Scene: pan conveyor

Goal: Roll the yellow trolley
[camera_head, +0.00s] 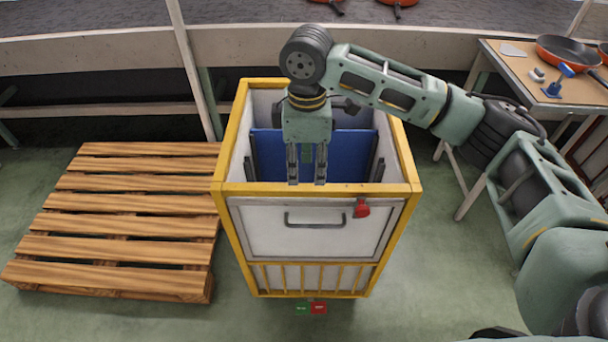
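The yellow trolley (322,189) stands upright on the floor in the middle of the head view. It has a yellow frame, white panels, an open top and a dark handle (315,220) on its front panel. A blue panel (351,156) shows inside it. My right gripper (307,178) points down over the open top, just behind the front rim in the picture. Its two fingers are apart with nothing visible between them. I cannot tell whether the fingertips touch the rim. My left gripper is not in view.
A wooden pallet (125,224) lies on the floor left of the trolley. A table (515,65) with pans (568,50) stands at the back right. A grey conveyor (240,12) runs across the back. Green floor lies around the trolley's front.

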